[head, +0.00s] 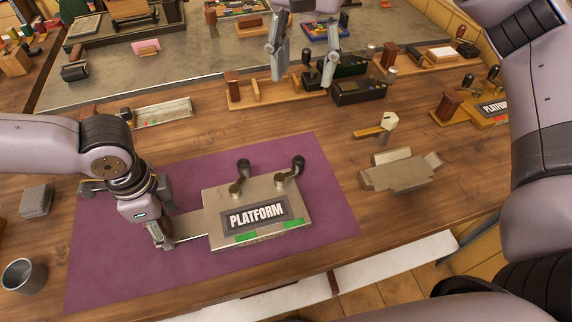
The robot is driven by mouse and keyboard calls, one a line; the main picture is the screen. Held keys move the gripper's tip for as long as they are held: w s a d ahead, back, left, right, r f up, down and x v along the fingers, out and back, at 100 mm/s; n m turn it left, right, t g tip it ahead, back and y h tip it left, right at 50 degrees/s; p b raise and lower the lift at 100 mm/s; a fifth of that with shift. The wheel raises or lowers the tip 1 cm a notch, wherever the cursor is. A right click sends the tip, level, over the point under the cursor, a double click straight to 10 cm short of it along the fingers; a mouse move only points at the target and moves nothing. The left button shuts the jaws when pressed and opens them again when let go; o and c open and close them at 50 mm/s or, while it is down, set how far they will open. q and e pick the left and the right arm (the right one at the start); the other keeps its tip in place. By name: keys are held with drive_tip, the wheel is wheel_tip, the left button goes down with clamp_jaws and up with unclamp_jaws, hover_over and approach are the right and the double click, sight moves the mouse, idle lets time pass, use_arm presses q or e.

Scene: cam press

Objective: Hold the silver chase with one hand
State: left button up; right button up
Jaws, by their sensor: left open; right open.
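The silver chase (219,206) lies flat on the purple mat. It carries a dark plate reading PLATFORM (257,215), two dark cam levers (266,172) on top and green strips on its front edge. A flat silver tab (190,229) sticks out of its left side. My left gripper (163,228) is open, pointing down at the outer end of that tab. I cannot tell whether the tab lies between its fingers. My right gripper (302,75) is open and empty, well behind the chase, over the back of the bench near the wooden racks.
The purple mat (110,262) is otherwise clear. A grey metal block (400,173) and a small wooden-handled tool (376,128) lie to the right. A metal cup (22,275) and a grey block (36,201) stand at left. Wooden racks (262,98) hold tools behind.

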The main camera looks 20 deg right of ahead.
use_arm(q)
drive_tip(key=shift+r+p, duration=2.35)
drive_tip(key=shift+r, duration=0.65)
drive_tip(key=shift+o, duration=0.2)
drive_tip(key=o, duration=0.5)
drive_tip(key=shift+f, duration=0.1)
wheel_tip(320, 180, up, 12)
drive_tip(key=shift+r, duration=0.1)
